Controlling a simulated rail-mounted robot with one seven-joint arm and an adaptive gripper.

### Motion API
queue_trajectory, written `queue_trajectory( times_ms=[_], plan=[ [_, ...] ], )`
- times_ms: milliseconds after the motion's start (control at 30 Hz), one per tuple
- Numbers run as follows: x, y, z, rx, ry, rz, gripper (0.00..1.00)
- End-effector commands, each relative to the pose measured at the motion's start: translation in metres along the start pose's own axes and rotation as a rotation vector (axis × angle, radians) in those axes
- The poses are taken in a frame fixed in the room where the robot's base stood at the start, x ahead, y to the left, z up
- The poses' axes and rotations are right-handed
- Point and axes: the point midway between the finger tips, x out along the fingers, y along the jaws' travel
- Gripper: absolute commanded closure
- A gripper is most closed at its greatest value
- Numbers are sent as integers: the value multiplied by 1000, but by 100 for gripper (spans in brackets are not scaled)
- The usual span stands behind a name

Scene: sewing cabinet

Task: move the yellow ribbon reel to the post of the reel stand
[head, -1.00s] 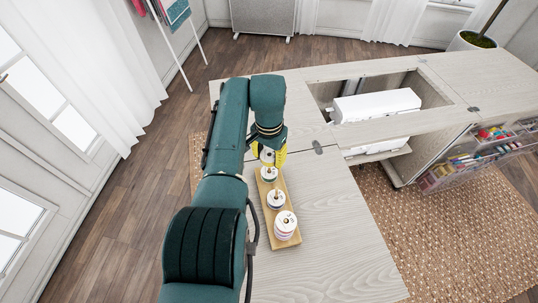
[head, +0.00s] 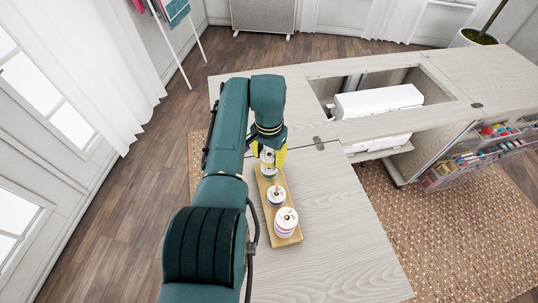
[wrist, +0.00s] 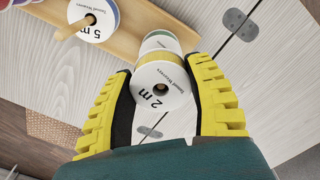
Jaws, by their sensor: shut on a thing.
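My gripper (wrist: 162,105), with yellow ridged fingers, is shut on the yellow ribbon reel (wrist: 162,88), which has a white face marked "2 m". In the head view my gripper (head: 268,158) is over the far end of the wooden reel stand (head: 287,242). A green-edged reel (wrist: 158,40) shows just beyond the held reel in the wrist view, partly hidden by it. Whether the two touch, I cannot tell.
A middle reel (head: 276,195) and a near stack with pink edges (head: 286,220) sit on the stand. The pale tabletop (head: 335,240) right of it is clear. A white sewing machine (head: 378,101) sits in the cabinet opening beyond.

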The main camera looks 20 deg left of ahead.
Motion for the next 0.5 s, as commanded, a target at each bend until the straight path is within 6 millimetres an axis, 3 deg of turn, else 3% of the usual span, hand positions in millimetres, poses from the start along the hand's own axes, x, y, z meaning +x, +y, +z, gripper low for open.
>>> queue_trajectory(
  times_ms=[67,100,233,500],
  plan=[
    [-1,0,0,0,0,0,73],
    [-1,0,0,0,0,0,42],
    [-1,0,0,0,0,0,17],
    [-1,0,0,0,0,0,16]
  ],
)
